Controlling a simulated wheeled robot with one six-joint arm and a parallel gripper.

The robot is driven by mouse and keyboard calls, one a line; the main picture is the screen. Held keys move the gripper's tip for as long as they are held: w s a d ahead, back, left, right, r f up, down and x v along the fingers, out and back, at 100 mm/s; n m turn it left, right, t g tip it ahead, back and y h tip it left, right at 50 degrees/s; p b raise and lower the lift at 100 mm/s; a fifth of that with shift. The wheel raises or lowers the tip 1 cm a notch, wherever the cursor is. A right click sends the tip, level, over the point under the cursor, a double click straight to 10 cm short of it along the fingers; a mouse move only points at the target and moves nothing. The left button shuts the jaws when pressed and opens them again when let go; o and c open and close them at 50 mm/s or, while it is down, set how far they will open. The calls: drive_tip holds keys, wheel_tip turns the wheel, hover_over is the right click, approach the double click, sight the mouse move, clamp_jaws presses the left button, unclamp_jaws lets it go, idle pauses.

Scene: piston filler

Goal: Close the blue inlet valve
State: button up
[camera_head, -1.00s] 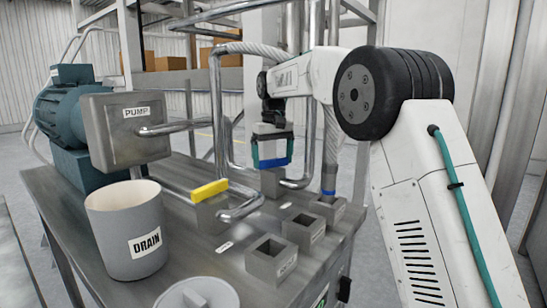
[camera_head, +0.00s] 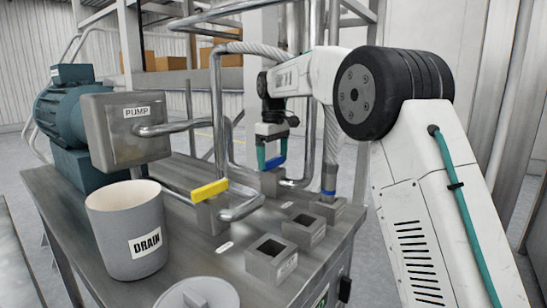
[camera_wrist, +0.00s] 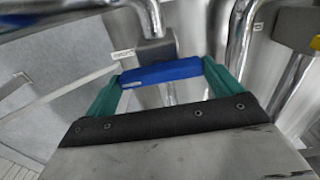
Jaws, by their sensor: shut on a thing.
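The blue valve handle (camera_head: 276,162) is a short bar above a grey valve block (camera_head: 271,183) at the back of the steel table. In the wrist view the blue handle (camera_wrist: 160,72) spans between my two green fingers, with the grey block (camera_wrist: 157,48) behind it. My gripper (camera_head: 272,157) is shut on the handle from above, one finger at each end. In the head view the bar slants, its right end higher. Steel pipe meets the block. Whether the bar lies along or across the pipe is hard to tell.
A yellow valve handle (camera_head: 209,190) sits nearer on another block. A grey drain bucket (camera_head: 130,232), the pump box (camera_head: 125,130) and bent steel pipes (camera_head: 218,110) crowd the left and back. Open square sockets (camera_head: 270,260) stand at the front right.

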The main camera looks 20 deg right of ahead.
sight(273, 159)
drive_tip(key=shift+r, duration=0.15)
drive_tip(key=o, duration=0.7)
wheel_tip(273, 159, up, 8)
drive_tip(key=shift+w+f, duration=0.1)
drive_tip(key=shift+f, duration=0.05)
